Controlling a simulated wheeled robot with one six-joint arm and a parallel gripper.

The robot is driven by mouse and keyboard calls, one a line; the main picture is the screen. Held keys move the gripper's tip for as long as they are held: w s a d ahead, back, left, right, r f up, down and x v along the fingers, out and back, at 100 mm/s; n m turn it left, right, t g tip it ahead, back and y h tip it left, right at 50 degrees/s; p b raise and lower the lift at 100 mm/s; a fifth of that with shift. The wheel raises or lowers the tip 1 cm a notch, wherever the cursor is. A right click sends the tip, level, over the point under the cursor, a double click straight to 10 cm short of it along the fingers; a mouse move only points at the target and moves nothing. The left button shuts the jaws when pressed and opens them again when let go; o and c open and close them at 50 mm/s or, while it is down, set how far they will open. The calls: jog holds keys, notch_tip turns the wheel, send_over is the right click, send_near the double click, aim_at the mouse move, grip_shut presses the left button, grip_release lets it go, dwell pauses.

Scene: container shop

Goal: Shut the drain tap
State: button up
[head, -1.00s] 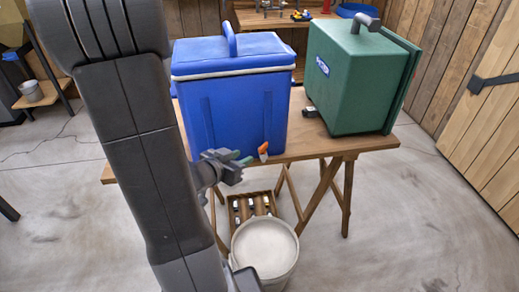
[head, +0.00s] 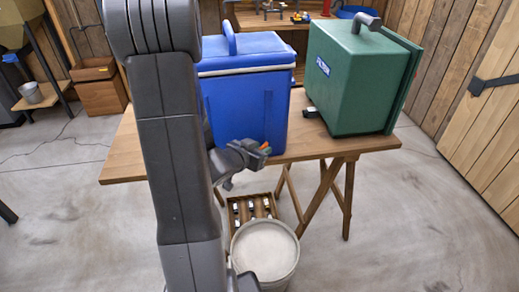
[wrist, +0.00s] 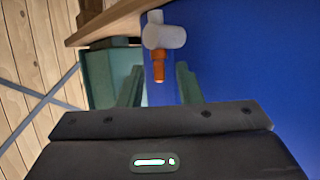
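The blue cooler (head: 240,105) stands on the wooden table and fills the right of the wrist view (wrist: 260,70). Its drain tap has a whitish body (wrist: 163,36) and an orange lever (wrist: 158,72), which points down in the wrist view. My gripper (head: 262,152) is at the cooler's front by the tap, and hides most of it in the head view. In the wrist view its two green fingers (wrist: 160,84) are apart, one on each side of the lever's end, with gaps between; neither visibly touches it.
A green case (head: 350,80) stands to the right on the table (head: 128,150). A bucket (head: 265,250) with a pale top surface stands on the floor below the tap, beside a slatted wooden crate (head: 250,207). Open floor lies to the right.

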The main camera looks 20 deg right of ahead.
grip_shut()
jog(key=shift+w+r+m+g+p, duration=0.1)
jog(key=shift+r+m+g+p, duration=0.2)
jog(key=shift+p, duration=0.55)
jog(key=shift+w+a+m+g+h+p, duration=0.15)
jog(key=shift+m+g+h+p, duration=0.5)
jog(key=shift+p, duration=0.4)
jog(key=m+g+p, duration=0.1)
jog(key=g+p, duration=0.1)
jog(key=m+g+p, duration=0.1)
jog(key=shift+w+f+m+h, duration=0.2)
jog(key=shift+f+m+h, duration=0.05)
jog(key=shift+m+h, duration=0.1)
jog(key=shift+o, duration=0.2)
grip_release()
jog(key=shift+a, duration=0.1)
jog(key=v, duration=1.3)
jog(key=shift+a+r, duration=0.2)
jog(key=shift+a, duration=0.05)
